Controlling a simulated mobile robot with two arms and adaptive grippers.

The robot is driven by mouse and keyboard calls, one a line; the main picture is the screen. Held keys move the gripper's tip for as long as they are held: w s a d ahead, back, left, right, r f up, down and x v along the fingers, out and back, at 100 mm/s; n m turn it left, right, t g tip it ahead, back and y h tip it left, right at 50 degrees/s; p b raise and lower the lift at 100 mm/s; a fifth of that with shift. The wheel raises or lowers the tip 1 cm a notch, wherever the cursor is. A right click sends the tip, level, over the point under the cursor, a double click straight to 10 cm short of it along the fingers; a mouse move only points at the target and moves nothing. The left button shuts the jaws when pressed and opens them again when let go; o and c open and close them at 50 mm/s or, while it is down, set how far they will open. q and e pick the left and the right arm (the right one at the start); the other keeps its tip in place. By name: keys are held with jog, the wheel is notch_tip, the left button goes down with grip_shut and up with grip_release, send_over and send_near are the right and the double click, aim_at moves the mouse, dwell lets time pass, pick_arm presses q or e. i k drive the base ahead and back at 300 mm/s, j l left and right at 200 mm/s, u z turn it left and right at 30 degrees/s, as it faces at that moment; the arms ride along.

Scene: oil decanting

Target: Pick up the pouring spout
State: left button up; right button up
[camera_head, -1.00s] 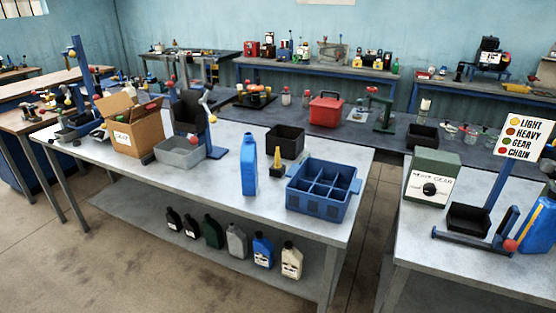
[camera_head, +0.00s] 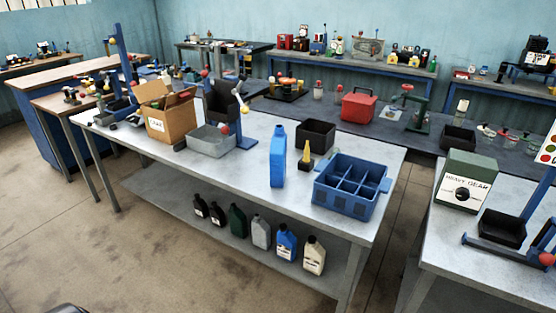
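A small yellow cone on a black base, which looks like the pouring spout (camera_head: 306,157), stands upright on the grey-topped table (camera_head: 235,190). It is between a blue bottle (camera_head: 278,157) on its left and a blue divided crate (camera_head: 345,205) on its right. A black open bin (camera_head: 316,135) stands just behind it. Nothing touches the spout from the front. Neither of my grippers can be made out; only a dark rounded piece shows at the bottom left edge.
A grey tray (camera_head: 211,141) and a cardboard box (camera_head: 168,118) stand on the table's left part. Several bottles (camera_head: 261,232) line the lower shelf. A second table with a green box (camera_head: 465,181) is at the right. The floor at front left is clear.

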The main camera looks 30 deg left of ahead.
aim_at(306, 159)
jog(key=i+l+u, duration=0.15)
jog(key=i, duration=0.25)
jog(key=i+l+u, duration=0.1)
jog(key=i+l, duration=0.25)
